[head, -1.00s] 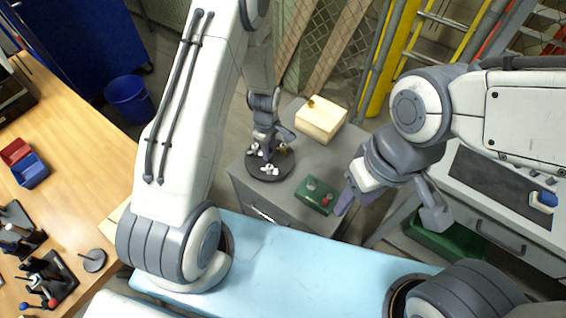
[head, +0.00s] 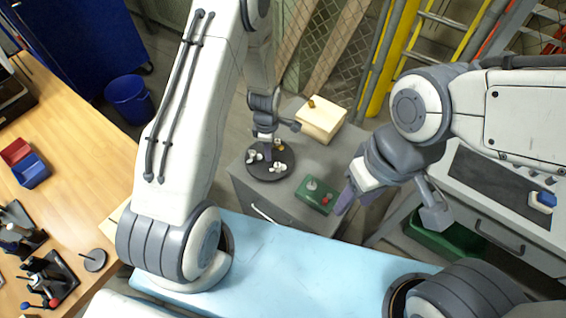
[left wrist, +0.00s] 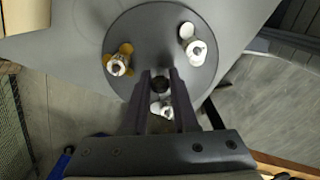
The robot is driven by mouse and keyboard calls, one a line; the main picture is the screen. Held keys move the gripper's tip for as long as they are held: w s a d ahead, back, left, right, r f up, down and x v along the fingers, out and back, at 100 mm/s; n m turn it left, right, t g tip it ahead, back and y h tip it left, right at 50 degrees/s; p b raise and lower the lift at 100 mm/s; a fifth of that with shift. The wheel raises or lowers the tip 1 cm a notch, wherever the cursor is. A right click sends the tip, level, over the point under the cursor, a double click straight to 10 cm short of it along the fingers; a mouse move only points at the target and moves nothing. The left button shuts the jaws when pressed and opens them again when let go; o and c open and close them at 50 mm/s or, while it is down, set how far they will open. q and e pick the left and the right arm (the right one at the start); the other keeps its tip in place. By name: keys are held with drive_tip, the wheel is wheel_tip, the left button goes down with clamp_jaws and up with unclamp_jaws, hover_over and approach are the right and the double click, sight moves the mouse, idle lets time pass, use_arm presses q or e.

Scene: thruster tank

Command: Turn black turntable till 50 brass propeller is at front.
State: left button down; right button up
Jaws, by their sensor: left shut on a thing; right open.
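The black turntable (head: 258,176) lies on a grey cabinet top and fills the upper middle of the left wrist view (left wrist: 150,28). A brass propeller (head: 279,146) stands at its back right in the head view; it also shows in the left wrist view (left wrist: 119,62). White propellers stand at its left (head: 252,156) and front right (head: 278,168). No number is readable. My left gripper (head: 267,154) points down, shut on the dark central knob (left wrist: 160,84), partly hidden between the fingers.
A green box (head: 313,196) with grey and red knobs sits on the cabinet (head: 240,178), right of the turntable. A light wooden box (head: 322,120) stands behind it. A blue padded surface (head: 290,262) lies in front. A wooden table (head: 85,150) with small parts is at left.

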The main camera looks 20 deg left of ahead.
use_arm(q)
drive_tip(key=shift+n, duration=0.6)
drive_tip(key=n, duration=0.3)
drive_tip(key=c, duration=0.8)
unclamp_jaws()
drive_tip(key=shift+o, duration=0.2)
drive_tip(key=shift+r+p, duration=3.65)
drive_tip(key=shift+r, duration=0.9)
